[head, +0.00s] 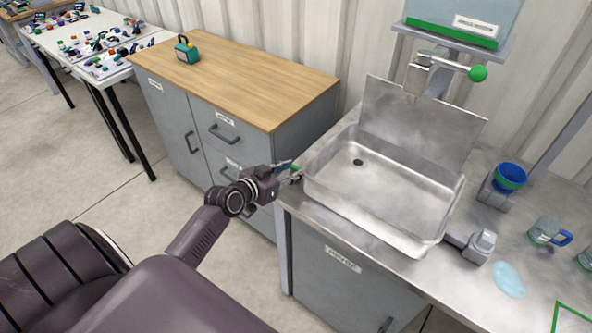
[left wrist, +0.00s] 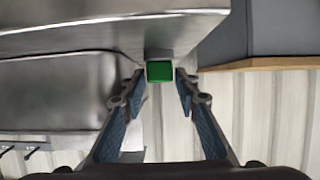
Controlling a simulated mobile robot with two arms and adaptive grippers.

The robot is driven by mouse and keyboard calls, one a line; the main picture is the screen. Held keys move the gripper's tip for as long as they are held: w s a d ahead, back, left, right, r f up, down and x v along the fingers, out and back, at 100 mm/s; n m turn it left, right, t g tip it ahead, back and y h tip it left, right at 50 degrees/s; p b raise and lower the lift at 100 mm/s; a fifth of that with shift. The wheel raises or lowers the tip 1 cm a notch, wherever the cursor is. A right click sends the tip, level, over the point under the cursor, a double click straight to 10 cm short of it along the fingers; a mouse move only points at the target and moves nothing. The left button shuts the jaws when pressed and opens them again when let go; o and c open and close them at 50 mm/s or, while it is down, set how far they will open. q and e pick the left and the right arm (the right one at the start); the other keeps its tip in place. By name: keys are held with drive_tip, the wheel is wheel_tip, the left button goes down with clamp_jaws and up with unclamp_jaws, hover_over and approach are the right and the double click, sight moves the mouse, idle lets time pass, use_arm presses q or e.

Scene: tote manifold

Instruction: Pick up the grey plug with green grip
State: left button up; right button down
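The grey plug's green grip (left wrist: 160,71) shows in the left wrist view, with a grey part (left wrist: 158,53) behind it against the steel. In the head view a bit of the green grip (head: 295,169) shows at the left end of the steel counter, beside the sink. My left gripper (head: 288,168) reaches it from the left. In the left wrist view my left gripper (left wrist: 160,78) is open, with a blue-padded finger on each side of the green grip and small gaps showing. The plug's far end is hidden. My right gripper is not in view.
The steel sink (head: 385,195) lies just right of the left gripper. A grey fitting (head: 478,246), a blue-green cup (head: 509,178) and a mug (head: 545,231) stand on the right counter.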

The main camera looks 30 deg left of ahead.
use_arm(q)
drive_tip(key=shift+x, duration=1.1)
drive_tip(key=shift+c, duration=0.3)
drive_tip(key=c, duration=0.5)
drive_tip(key=shift+r, duration=0.2)
drive_tip(key=shift+c, duration=0.2)
